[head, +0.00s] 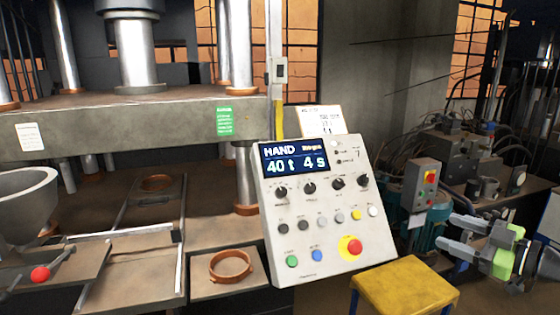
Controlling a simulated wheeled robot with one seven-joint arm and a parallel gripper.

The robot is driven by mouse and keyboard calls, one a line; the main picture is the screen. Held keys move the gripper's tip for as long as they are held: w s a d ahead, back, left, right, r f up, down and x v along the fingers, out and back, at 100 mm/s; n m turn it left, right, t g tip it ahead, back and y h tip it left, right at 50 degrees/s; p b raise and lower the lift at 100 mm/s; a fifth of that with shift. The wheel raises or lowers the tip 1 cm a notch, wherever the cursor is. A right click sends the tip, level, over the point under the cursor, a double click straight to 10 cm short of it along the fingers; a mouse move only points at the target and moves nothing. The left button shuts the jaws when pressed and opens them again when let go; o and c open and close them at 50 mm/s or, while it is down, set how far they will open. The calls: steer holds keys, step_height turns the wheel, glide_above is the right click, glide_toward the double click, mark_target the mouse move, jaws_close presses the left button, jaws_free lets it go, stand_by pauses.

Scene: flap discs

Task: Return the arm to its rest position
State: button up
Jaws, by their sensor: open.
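My gripper (447,232) is at the right edge of the head view, with grey fingers and bright green parts. Its two fingers point left and are spread apart, with nothing seen between them. It appears in front of the teal motor and to the right of the control panel (318,212), apart from the panel in the picture. Most of my arm is outside the view.
The panel has a lit display, knobs, buttons and a red emergency stop (350,247). A yellow stool (405,285) stands below it. A press (130,105) fills the left, with an orange ring (230,266) on a ledge. Pumps and hoses (470,160) crowd the right background.

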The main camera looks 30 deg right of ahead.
steer(key=w+a+f+g+y, duration=0.1)
steer(key=w+a+g, duration=0.2)
steer(key=w+a, duration=0.45)
steer(key=w+a+f+g+y, duration=0.15)
steer(key=w+a, duration=0.35)
steer(key=w, duration=0.5)
steer(key=w+a+f+m+g, duration=0.1)
steer(key=w+a+g, duration=0.1)
steer(key=a, duration=0.4)
steer(key=w+a+f+g, duration=0.2)
steer(key=a, duration=0.4)
steer(key=s+a+f+m+g+h, duration=0.15)
steer(key=s+a, duration=0.25)
steer(key=a, duration=0.4)
steer(key=s+a+m+g+h, duration=0.1)
steer(key=s+a+h, duration=0.15)
steer(key=a, duration=0.45)
steer(key=s+a+f+m, duration=0.1)
steer(key=s+f, duration=0.1)
steer(key=s, duration=0.6)
steer(key=s+a+f+m, duration=0.1)
steer(key=s+f+m, duration=0.1)
steer(key=s, duration=0.6)
steer(key=shift+s+a+h, duration=0.2)
steer(key=shift+s+h, duration=0.1)
steer(key=shift+h, duration=0.15)
steer(key=shift+m, duration=0.25)
